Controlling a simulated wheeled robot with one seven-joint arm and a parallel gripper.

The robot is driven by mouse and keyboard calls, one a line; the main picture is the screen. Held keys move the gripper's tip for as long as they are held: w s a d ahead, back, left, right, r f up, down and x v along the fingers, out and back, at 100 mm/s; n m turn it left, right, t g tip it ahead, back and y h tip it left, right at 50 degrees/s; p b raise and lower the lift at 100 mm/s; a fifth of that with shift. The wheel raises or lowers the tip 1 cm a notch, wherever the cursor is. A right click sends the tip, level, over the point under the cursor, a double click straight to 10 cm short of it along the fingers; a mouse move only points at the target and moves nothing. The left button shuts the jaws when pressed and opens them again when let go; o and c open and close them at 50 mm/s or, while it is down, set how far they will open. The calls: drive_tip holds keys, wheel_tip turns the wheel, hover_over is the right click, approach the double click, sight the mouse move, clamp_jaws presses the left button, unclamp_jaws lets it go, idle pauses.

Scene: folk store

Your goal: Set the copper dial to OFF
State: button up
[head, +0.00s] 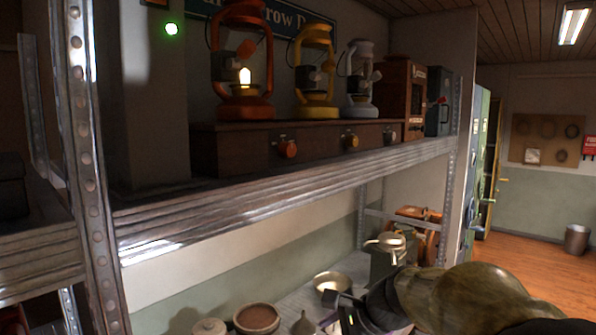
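The copper dial (287,149) is the leftmost of three dials on the front of a long brown wooden box (230,140) on the upper shelf. Behind it, on the box, stands a copper-orange lantern (241,105) with a bright flame inside. A brass dial (350,141) and a silvery dial (390,135) sit further right. The dial markings are too small to read. My gripper (342,308) is low in the picture, over the lower shelf, below and apart from the copper dial. Its fingers are dark and partly cut off, so their opening is unclear.
A yellow lantern (314,75) and a silver lantern (362,82) stand unlit on the box. The upper shelf edge (290,187) lies between my gripper and the dials. A metal post (85,150) stands at left. Pots and a bowl (332,281) crowd the lower shelf.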

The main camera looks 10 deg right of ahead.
sight(292, 150)
drive_tip(key=w+d+r+m+t+y+p, duration=0.1)
drive_tip(key=d+r+m+t+y, duration=0.1)
drive_tip(key=r, duration=1.4)
drive_tip(key=w+d+r+m+t+y+p, duration=0.1)
drive_tip(key=d+r+m+t, duration=0.3)
drive_tip(key=r, duration=1.3)
drive_tip(key=m+t+y+p, duration=0.1)
drive_tip(key=m+t, duration=0.1)
drive_tip(key=m, duration=0.1)
drive_tip(key=shift+w+d+r+y+p, duration=0.15)
drive_tip(key=shift+d+y+p, duration=0.15)
drive_tip(key=shift+d+y, duration=0.1)
drive_tip(key=p+x, duration=0.2)
drive_tip(key=x, duration=0.3)
drive_tip(key=p+x, duration=0.3)
drive_tip(key=x, duration=0.3)
drive_tip(key=p+x, duration=0.2)
drive_tip(key=x, duration=0.3)
drive_tip(key=shift+w+a+r+p, duration=0.15)
drive_tip(key=shift+w+r+p, duration=0.15)
drive_tip(key=shift+r, duration=0.1)
drive_tip(key=shift+w+a+f, duration=0.2)
drive_tip(key=shift+w+a, duration=0.05)
drive_tip(key=shift+w, duration=0.15)
drive_tip(key=c, duration=1)
